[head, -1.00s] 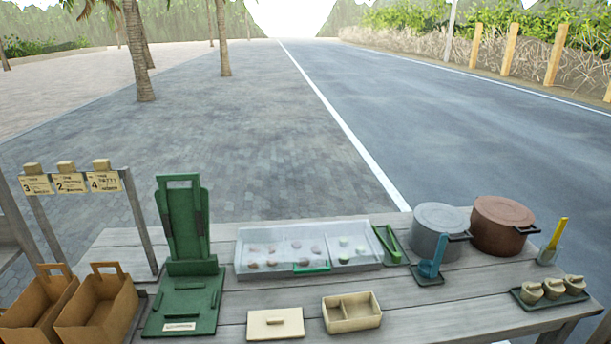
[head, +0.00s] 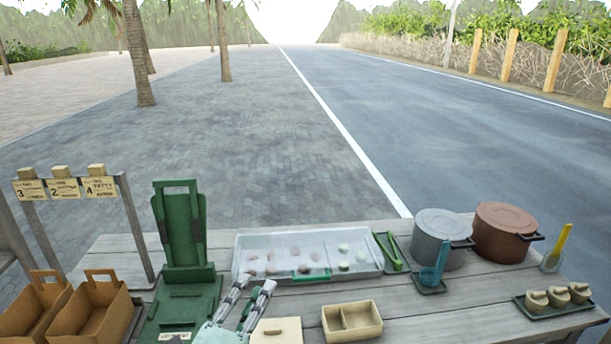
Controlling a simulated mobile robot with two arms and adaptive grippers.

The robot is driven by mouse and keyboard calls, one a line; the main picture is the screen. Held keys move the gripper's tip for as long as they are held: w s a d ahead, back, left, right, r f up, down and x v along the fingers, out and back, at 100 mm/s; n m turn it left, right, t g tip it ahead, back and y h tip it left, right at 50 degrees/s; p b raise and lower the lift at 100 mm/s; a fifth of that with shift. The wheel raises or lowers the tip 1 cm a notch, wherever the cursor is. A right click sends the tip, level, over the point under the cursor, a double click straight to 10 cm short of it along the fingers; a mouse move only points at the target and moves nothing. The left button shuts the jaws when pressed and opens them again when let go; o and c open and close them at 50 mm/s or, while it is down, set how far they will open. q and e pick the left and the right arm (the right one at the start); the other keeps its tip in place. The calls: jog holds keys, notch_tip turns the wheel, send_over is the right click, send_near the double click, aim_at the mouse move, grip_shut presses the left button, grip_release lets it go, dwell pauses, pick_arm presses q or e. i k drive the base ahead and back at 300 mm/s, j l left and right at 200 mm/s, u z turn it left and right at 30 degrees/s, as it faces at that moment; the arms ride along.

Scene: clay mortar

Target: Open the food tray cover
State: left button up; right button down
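The food tray (head: 375,268) is a wide pale tray with several small round food pieces inside, lying on the wooden table. Its clear cover lies over it, with a green handle (head: 309,275) at the middle of the front edge. My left gripper (head: 256,284) comes in from the bottom, in front of the tray and left of the green handle. Its two fingers are spread and point toward the tray, with no object visible between their tips. It looks apart from the handle. My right gripper is not in view.
A green press (head: 182,240) stands to the left. A flat beige lid (head: 284,330) and a beige divided box (head: 352,320) lie in front. Green tongs (head: 391,250), a grey pot (head: 440,240) and a brown pot (head: 503,235) stand right of the tray.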

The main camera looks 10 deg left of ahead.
aim_at(327, 276)
jog(key=i, duration=1.4)
